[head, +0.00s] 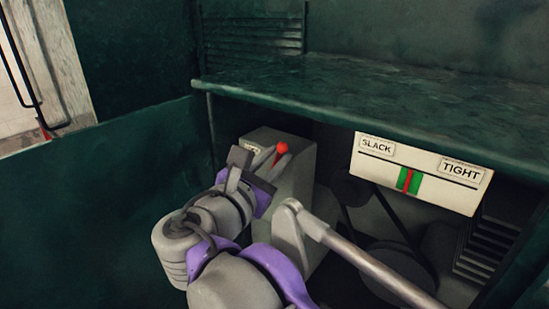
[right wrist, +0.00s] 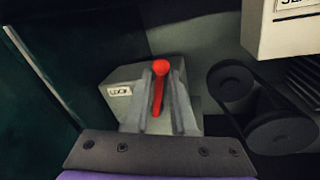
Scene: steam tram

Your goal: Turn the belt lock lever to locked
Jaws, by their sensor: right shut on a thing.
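The belt lock lever, a red lever with a round knob (head: 281,147), stands on top of a grey box (head: 300,180) inside the green recess. My right gripper (head: 272,164) reaches it from the front and is shut on it. In the right wrist view, the red lever (right wrist: 159,90) stands between the two grey fingers (right wrist: 163,106), its knob above the tips. A white label (right wrist: 119,91) reading "LOCK" is on the box left of the lever. The fingers hide parts of the box top. My left gripper is not in view.
A white gauge plate (head: 420,195) reads SLACK and TIGHT; its red mark is on the green band. A metal bar (head: 370,262) slants right of the box. Pulleys with a belt (right wrist: 236,88) lie to the right. A green shelf (head: 390,95) overhangs.

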